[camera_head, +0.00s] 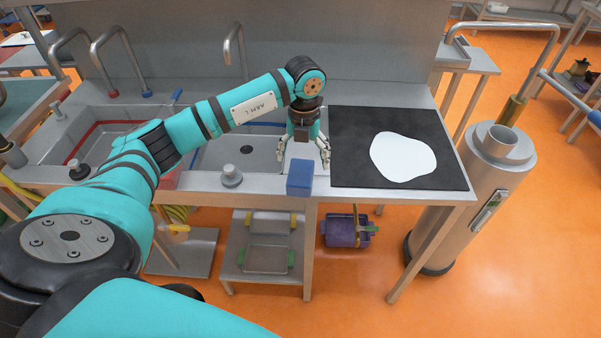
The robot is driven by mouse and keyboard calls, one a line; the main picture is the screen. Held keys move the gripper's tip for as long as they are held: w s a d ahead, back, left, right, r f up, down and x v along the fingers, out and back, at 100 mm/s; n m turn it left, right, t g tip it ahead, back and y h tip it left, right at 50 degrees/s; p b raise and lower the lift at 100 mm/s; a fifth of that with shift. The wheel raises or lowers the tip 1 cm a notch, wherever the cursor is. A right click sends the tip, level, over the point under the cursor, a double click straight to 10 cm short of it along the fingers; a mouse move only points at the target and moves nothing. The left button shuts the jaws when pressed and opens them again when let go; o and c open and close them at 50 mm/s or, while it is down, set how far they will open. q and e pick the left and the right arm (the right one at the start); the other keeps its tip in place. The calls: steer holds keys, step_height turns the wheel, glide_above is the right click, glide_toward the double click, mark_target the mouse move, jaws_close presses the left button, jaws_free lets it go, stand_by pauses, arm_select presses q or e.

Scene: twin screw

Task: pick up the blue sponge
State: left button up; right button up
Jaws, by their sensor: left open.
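The blue sponge (299,178) is a small blue block on the front rim of the steel counter, between the sink and the black mat. My left gripper (304,160) reaches in from the left and hangs fingers-down just behind and above the sponge. In this view the fingertips seem apart from the sponge, but the exact gap is hard to tell. My right gripper is not in view.
A black mat (345,150) with a white flat patch (403,157) lies right of the sponge. Sink basins (240,150) with curved taps are to the left. A grey knob (231,175) stands on the rim left of the sponge. A steel cylinder (470,195) stands at the right end.

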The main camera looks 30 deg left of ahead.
mark_target(300, 172)
arm_select(q)
steer(key=shift+f, duration=0.75)
steer(key=f+p, duration=0.2)
steer(key=f, duration=0.2)
steer(key=shift+s+a+f+p, duration=0.25)
steer(key=shift+f+p, duration=0.15)
steer(key=shift+f, duration=0.3)
steer(key=c, duration=1)
